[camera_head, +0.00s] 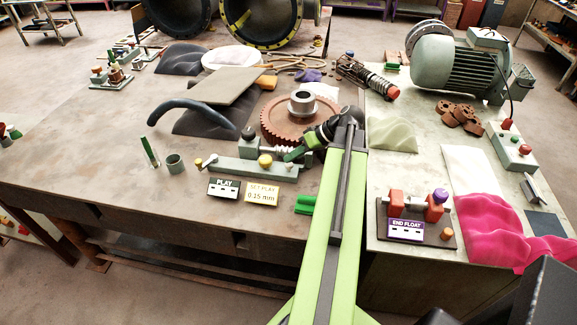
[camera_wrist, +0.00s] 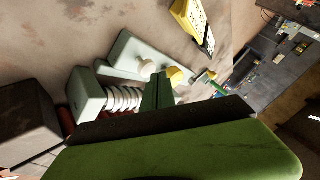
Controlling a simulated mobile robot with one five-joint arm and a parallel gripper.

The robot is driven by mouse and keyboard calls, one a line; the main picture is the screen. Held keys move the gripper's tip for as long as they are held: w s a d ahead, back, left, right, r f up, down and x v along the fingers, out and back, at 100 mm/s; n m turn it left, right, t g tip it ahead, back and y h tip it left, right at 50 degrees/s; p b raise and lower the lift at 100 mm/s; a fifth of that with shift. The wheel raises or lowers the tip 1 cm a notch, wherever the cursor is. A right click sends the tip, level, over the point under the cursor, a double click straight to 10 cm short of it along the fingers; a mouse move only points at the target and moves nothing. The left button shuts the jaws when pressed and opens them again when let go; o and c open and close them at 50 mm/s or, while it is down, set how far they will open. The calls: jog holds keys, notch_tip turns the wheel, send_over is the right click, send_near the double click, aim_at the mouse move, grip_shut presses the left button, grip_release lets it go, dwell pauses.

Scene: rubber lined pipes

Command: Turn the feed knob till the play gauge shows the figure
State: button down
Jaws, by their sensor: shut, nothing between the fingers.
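A grey-green fixture (camera_head: 235,168) stands near the front of the left table. It carries a yellow knob (camera_head: 265,160), also in the wrist view (camera_wrist: 177,75), and a cream knob (camera_wrist: 147,68). I cannot tell which is the feed knob. The PLAY gauge (camera_head: 223,188) stands in front; its panel shows short marks, no readable figure. The yellow card (camera_head: 262,194) beside it reads "SET PLAY 0.15 mm". My gripper (camera_head: 291,155), also in the wrist view (camera_wrist: 158,92), is shut and empty, just right of the yellow knob. Contact with the fixture cannot be told.
A brown gear (camera_head: 278,122) lies behind the fixture, close to my arm. A ribbed pale part (camera_wrist: 122,98) and grey block (camera_wrist: 88,95) adjoin the fingers. An END FLOAT gauge (camera_head: 405,230) stands on the right table. The left table's front left is clear.

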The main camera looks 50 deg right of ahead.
aim_at(292, 164)
jog(key=shift+f+b, duration=0.6)
jog(key=shift+b, duration=0.05)
dwell(0.6)
jog(key=shift+r, duration=0.15)
jog(key=shift+r+p, duration=0.9)
jog(key=shift+p, duration=0.15)
notch_tip(292, 164, up, 5)
jog(key=p, duration=0.5)
jog(key=shift+r, duration=0.1)
